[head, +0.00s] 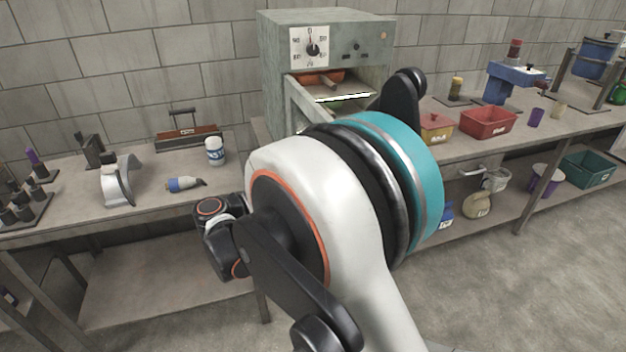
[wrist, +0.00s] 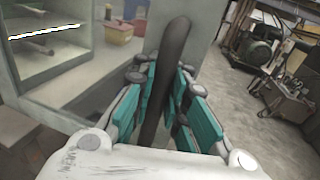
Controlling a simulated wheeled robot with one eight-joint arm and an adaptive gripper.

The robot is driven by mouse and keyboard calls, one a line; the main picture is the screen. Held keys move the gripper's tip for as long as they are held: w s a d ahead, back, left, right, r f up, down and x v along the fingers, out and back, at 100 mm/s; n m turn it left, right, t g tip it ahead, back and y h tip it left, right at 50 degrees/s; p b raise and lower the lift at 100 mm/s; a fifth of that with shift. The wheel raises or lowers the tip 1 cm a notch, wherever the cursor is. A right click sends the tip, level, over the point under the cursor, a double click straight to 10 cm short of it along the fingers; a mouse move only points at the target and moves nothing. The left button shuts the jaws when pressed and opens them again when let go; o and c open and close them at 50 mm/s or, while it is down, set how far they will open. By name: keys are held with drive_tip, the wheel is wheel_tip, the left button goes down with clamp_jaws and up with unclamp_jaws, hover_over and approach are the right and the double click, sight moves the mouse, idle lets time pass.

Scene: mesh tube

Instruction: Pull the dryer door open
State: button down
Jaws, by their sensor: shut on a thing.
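The dryer (head: 275,65) is a grey-green box with a dial on its upper front, at the back centre of the head view. Its door (head: 306,104) stands partly open, with the interior and a shelf showing beside it. A long dark handle (wrist: 177,42) runs along the door. My gripper (wrist: 168,88) has teal-padded fingers on both sides of the handle and is shut on it. In the head view my arm hides the gripper, the handle and most of the door.
The workbench (head: 120,222) left of the dryer holds a toolbox (head: 188,138), a white can (head: 214,151) and a small blue-white tool (head: 184,184). Right of the dryer are a yellow bin (head: 436,128) and a red bin (head: 488,122). The floor at right (head: 520,290) is clear.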

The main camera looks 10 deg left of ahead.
drive_tip(key=c, duration=1.6)
unclamp_jaws()
drive_tip(key=shift+s+d, duration=0.1)
drive_tip(key=shift+s, duration=0.05)
drive_tip(key=shift+o, duration=0.2)
drive_tip(key=v, duration=1.2)
